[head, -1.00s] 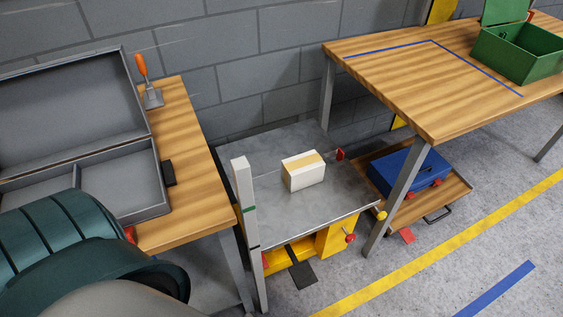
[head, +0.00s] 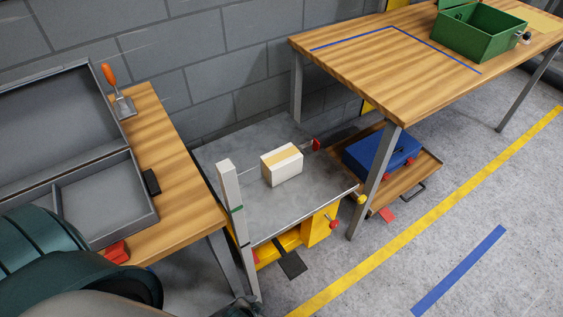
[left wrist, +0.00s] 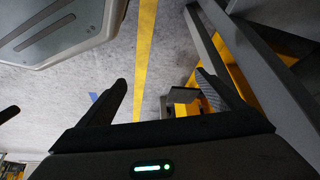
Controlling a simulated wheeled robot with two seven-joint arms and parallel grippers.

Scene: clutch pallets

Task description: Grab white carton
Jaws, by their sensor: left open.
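The white carton (head: 283,172), with a tan strip along its top, sits upright on the grey metal top of a yellow lift table (head: 265,210) in the head view. Nothing is touching it. My left gripper (left wrist: 168,92) is open and empty in the left wrist view, its two dark fingers apart over the floor, with yellow and grey framework by the right finger. The carton does not show in that view. In the head view a dark part at the bottom edge may be the left gripper, but I cannot be sure. My right gripper is not in view.
A grey post (head: 231,190) stands at the lift table's left front corner. A wooden bench (head: 165,150) with an open grey case (head: 105,205) is on the left. Another wooden bench (head: 385,75) holds a green box (head: 480,40). A blue box (head: 380,155) sits below it.

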